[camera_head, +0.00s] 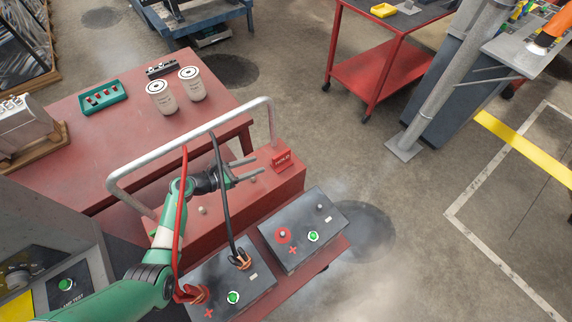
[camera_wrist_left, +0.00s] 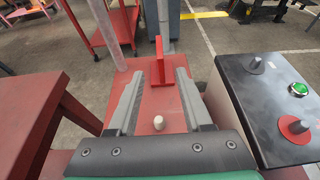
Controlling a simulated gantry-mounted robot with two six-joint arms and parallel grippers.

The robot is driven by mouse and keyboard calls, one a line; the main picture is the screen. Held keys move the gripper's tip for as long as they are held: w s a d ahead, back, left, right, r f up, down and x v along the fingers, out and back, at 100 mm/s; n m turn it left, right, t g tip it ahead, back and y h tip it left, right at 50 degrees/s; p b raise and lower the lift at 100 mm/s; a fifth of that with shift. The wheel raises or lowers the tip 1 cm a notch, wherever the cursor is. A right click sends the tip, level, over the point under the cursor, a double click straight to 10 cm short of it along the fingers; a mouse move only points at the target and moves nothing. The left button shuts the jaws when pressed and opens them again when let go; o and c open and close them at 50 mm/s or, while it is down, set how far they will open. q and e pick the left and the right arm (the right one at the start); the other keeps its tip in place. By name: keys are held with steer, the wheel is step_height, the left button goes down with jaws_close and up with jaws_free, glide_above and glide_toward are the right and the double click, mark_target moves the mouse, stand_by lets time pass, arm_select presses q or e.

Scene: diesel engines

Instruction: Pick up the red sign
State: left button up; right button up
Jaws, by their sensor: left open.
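The red sign (camera_head: 282,159) stands upright at the right end of a red box-like surface (camera_head: 275,190), with small white lettering on its face. In the left wrist view the sign (camera_wrist_left: 162,45) shows nearly edge-on, upright, just ahead of the fingertips. My left gripper (camera_head: 260,165) is open and empty, its two fingers pointing right toward the sign. In the left wrist view the fingers (camera_wrist_left: 158,76) stand on either side of the sign's line, apparently short of it. My right gripper is not in view.
A silver tube handle (camera_head: 190,145) arches over the red surface, with cables hanging near my arm. Two dark batteries (camera_head: 318,215) sit in front. A pale knob (camera_wrist_left: 158,122) lies between the fingers in the wrist view. A red table (camera_head: 110,145) holds two cans (camera_head: 162,98).

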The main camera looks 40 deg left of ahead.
mark_target(275, 157)
arm_select(q)
steer(key=shift+a+f, duration=0.2)
steer(key=shift+a, duration=0.1)
steer(key=shift+w+r, duration=0.1)
steer(key=shift+w, duration=0.1)
steer(key=b+x, duration=0.4)
steer(key=x, duration=0.1)
steer(key=shift+w+d+f+b, duration=0.1)
steer(key=shift+w+f+b, duration=0.15)
steer(key=shift+w+b, duration=0.1)
steer(key=shift+w+d, duration=0.1)
steer(key=shift+w, duration=0.2)
steer(key=shift+r, duration=0.15)
steer(key=b+x, duration=0.4)
steer(key=shift+w+d, duration=0.1)
steer(key=shift+d, duration=0.3)
steer(key=shift+w, duration=0.45)
jaws_close()
